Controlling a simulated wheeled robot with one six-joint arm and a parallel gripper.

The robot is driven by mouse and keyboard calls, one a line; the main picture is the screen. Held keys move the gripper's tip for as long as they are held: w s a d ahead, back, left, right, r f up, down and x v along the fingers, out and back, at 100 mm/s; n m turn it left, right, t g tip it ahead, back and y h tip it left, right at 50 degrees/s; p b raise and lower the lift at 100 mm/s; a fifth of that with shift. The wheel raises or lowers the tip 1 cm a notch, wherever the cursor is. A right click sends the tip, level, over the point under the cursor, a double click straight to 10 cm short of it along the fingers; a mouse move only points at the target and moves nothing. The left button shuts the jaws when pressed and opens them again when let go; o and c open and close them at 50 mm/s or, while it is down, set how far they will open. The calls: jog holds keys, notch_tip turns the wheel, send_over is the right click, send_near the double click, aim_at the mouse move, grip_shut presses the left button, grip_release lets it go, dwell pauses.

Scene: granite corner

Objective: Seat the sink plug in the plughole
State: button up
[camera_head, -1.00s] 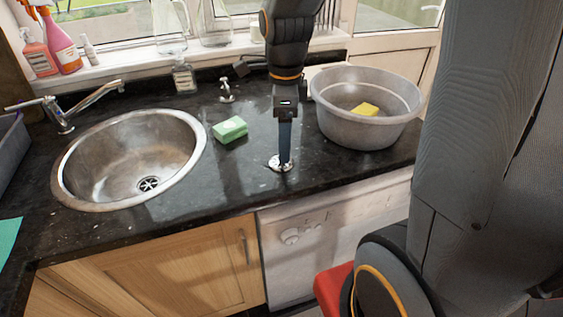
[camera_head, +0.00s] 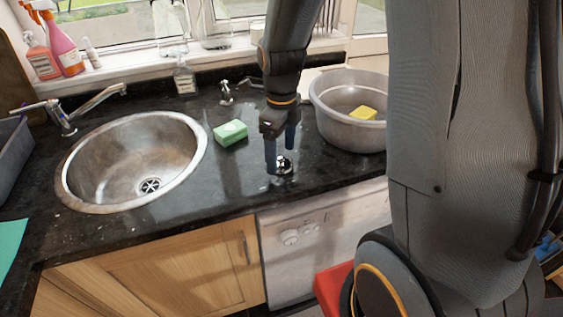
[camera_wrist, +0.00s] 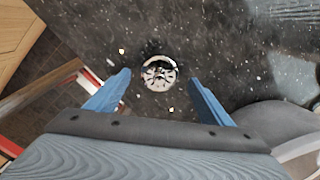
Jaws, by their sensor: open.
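The sink plug (camera_head: 283,166) is a small shiny metal disc with a raised knob. It lies on the dark granite worktop near the front edge, right of the sink. The wrist view also shows the plug (camera_wrist: 159,73) beyond my fingertips, midway between them. My gripper (camera_head: 281,166) is open, pointing down, with its blue fingers on either side of the plug in the head view. I cannot tell whether they touch the worktop. The plughole (camera_head: 150,185) is a slotted drain in the bottom of the round steel sink (camera_head: 85,190) and is uncovered.
A green sponge (camera_head: 230,132) lies between the sink and my gripper. A grey basin (camera_head: 345,128) with a yellow sponge (camera_head: 363,113) stands close right of my arm. A tap (camera_head: 75,112) stands behind the sink at left. A small bottle (camera_head: 185,79) stands behind.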

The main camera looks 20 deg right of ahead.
aim_at(281, 158)
jog(key=shift+f, duration=0.75)
jog(key=c, duration=1.2)
jog(key=shift+o, duration=0.2)
notch_tip(281, 158, up, 10)
jog(key=b, duration=0.1)
jog(key=shift+b, duration=0.4)
